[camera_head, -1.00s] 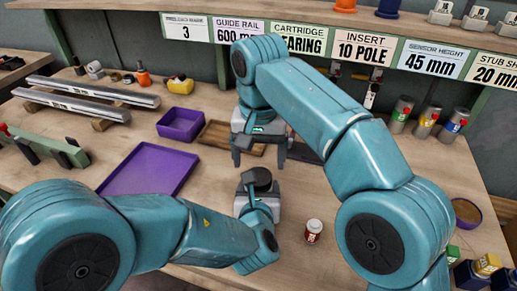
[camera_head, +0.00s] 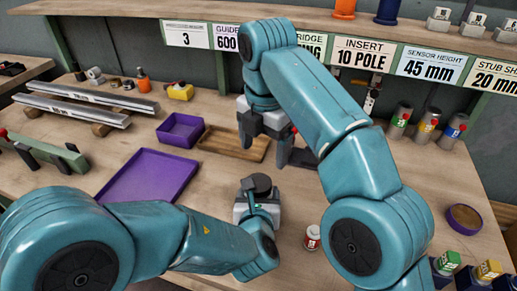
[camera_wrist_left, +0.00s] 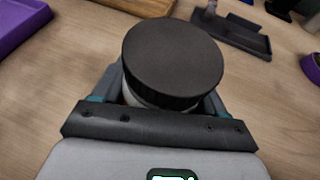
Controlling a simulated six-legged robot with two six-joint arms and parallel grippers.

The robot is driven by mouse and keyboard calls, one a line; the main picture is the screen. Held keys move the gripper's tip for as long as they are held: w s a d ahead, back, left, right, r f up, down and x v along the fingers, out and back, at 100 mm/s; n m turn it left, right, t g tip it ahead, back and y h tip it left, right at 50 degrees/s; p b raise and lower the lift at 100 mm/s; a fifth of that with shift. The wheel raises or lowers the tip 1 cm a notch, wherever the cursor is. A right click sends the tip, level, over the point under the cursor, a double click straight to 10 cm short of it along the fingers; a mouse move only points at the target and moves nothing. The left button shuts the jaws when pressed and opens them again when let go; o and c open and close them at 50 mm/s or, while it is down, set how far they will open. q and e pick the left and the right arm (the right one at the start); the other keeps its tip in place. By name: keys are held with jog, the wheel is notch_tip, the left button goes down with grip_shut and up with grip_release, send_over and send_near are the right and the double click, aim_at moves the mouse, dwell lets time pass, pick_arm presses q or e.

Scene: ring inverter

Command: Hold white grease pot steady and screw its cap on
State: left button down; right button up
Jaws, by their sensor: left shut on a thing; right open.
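The white grease pot (camera_wrist_left: 131,98) is between the fingers of my left gripper (camera_head: 260,200), which is shut on it. In the left wrist view only a strip of its pale side shows under the cap. The round black cap (camera_wrist_left: 172,62) sits on top of the pot; it also shows in the head view (camera_head: 261,183). How far it is threaded cannot be told. My right gripper (camera_head: 264,152) is open and empty, behind and above the pot, fingers pointing down and apart from the cap.
A purple tray (camera_head: 148,176), a purple bin (camera_head: 180,130) and a wooden tray (camera_head: 218,140) lie to the left and behind. A small red-and-white jar (camera_head: 312,238) stands right of the pot. A dark stand (camera_wrist_left: 235,30) lies beyond it. Several cans stand at back right.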

aim_at(258, 182)
jog(key=n, duration=0.2)
jog(key=s+a+n, duration=0.1)
jog(key=n, duration=0.1)
jog(key=shift+f, duration=0.15)
jog(key=shift+f, duration=4)
jog(key=c, duration=1.1)
jog(key=o, duration=1.2)
